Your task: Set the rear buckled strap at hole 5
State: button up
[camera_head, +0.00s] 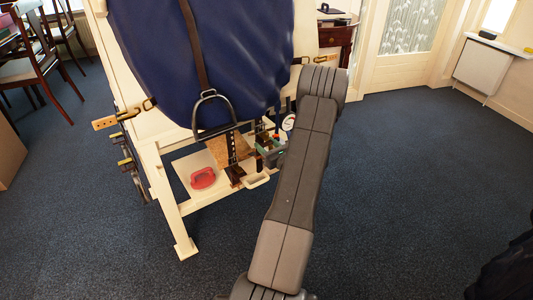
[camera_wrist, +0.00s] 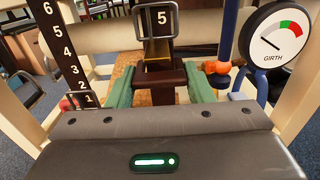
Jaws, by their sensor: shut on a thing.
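In the wrist view, my gripper (camera_wrist: 160,84) has its two green jaws shut on a dark brown strap piece (camera_wrist: 161,72). A dark numbered strip (camera_wrist: 63,48) to the left shows the numbers 1 to 6, rising upward. Whether a pin sits in a hole cannot be seen. In the head view, my gripper (camera_head: 268,150) is small and partly hidden behind my arm, below the blue-covered body.
A round girth gauge (camera_wrist: 276,36) is close at the right; its needle points to the left, in the white part. A navy cover (camera_head: 205,60) lies over a cream stand (camera_head: 165,195). A red object (camera_head: 203,178) lies on the low shelf.

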jog(key=shift+r, duration=0.55)
jog(key=o, duration=1.4)
jog(key=shift+s+d, duration=0.1)
jog(key=p+v, duration=0.2)
jog(key=v, duration=1.1)
jog(key=shift+s+d, duration=0.15)
jog(key=shift+s, duration=0.1)
jog(key=shift+w, duration=0.15)
